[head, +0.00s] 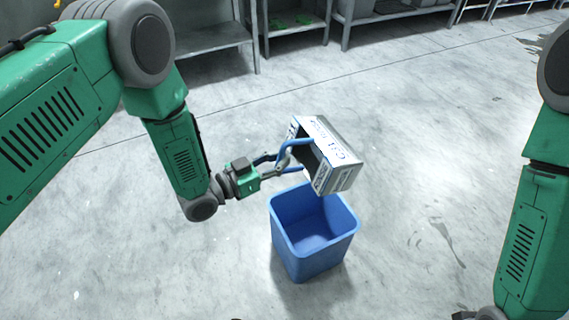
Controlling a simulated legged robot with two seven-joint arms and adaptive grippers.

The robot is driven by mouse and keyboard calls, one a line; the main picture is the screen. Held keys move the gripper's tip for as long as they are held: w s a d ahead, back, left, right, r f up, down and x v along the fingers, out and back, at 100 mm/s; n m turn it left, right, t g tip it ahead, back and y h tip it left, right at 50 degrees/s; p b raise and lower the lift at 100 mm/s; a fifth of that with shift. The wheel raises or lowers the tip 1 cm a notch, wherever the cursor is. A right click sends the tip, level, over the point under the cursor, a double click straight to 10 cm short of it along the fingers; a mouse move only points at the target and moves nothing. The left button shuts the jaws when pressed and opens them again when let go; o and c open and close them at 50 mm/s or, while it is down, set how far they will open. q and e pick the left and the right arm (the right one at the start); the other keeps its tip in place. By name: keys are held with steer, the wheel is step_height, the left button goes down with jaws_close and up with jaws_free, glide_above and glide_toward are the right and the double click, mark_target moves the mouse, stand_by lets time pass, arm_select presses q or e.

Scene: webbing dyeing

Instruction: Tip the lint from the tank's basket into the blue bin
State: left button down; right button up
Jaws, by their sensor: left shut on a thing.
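My left gripper (279,163) is shut on the blue handle of the basket (341,170). The basket is a grey-white box with dark lettering on its side. It is held tilted on its side above the blue bin (315,262), over the bin's far rim, with its dark open mouth facing left toward my gripper. The bin stands upright on the floor, and the part of its inside that shows is plain blue. I cannot make out any lint in the basket or in the bin.
Grey metal shelves (215,37) stand along the back, with green items (290,20) on one of them. The pale, stained concrete floor around the bin is clear on both sides.

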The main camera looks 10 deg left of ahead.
mark_target(282, 173)
arm_select(q)
step_height(282, 173, down, 5)
steer(key=t+h+b, duration=0.2)
steer(key=h+b, duration=0.1)
steer(key=b, duration=0.5)
steer(key=shift+d+n+t+b, duration=0.1)
steer(key=shift+n+t+b, duration=0.2)
steer(key=shift+t+b, duration=0.1)
steer(key=shift+d+f+t, duration=0.1)
steer(key=shift+f+t, duration=0.3)
steer(key=shift+w+d+f+n+t+h, duration=0.15)
steer(key=shift+f+n+t+h, duration=0.15)
steer(key=shift+f+t+h, duration=0.4)
steer(key=shift+w+d+f+n+t+h, duration=0.1)
steer(key=shift+f+n+t+h, duration=0.2)
steer(key=shift+f+t+h, duration=0.35)
steer(key=shift+f, duration=0.1)
steer(key=shift+a, duration=0.1)
